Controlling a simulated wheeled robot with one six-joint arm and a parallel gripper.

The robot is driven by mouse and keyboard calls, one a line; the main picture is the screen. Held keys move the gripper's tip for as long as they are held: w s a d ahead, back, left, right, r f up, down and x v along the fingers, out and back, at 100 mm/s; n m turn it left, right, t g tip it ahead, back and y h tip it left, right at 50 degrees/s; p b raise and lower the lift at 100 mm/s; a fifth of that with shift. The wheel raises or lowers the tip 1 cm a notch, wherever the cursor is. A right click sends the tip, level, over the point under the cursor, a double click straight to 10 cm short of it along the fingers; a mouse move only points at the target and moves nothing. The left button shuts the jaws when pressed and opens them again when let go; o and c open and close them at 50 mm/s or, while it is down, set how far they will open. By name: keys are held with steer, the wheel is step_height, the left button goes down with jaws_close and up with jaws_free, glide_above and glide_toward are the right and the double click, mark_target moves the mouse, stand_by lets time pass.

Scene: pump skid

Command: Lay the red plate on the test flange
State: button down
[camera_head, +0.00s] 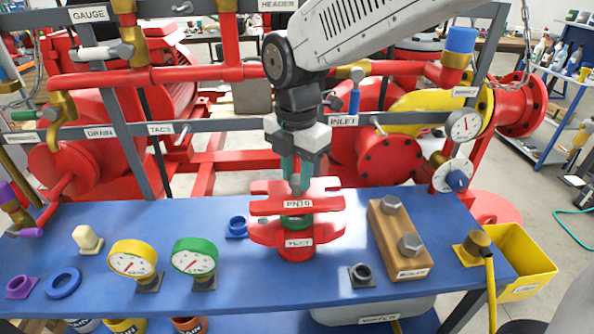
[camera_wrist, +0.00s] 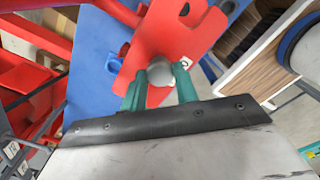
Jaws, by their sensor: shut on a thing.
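The red plate (camera_head: 297,206), labelled PN10, is held level over the red test flange (camera_head: 298,242), labelled TEST, on the blue bench. A green ring (camera_head: 297,220) shows between plate and flange. I cannot tell whether the plate touches the ring. My gripper (camera_head: 297,183) points down and is shut on the plate's grey central handle. In the wrist view, the teal fingers of my gripper (camera_wrist: 160,76) lie on both sides of the round grey handle, with the notched red plate (camera_wrist: 165,30) beyond. The flange top is mostly hidden under the plate.
A wooden block (camera_head: 395,235) with two bolts stands right of the flange. A blue ring fitting (camera_head: 237,227) and a green gauge (camera_head: 194,258) are to its left. A dark nut (camera_head: 361,274) lies in front. Red pipework and a grey rail (camera_head: 225,124) stand behind.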

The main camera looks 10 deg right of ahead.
steer(key=shift+f, duration=2.15)
steer(key=c, duration=1)
jaws_free()
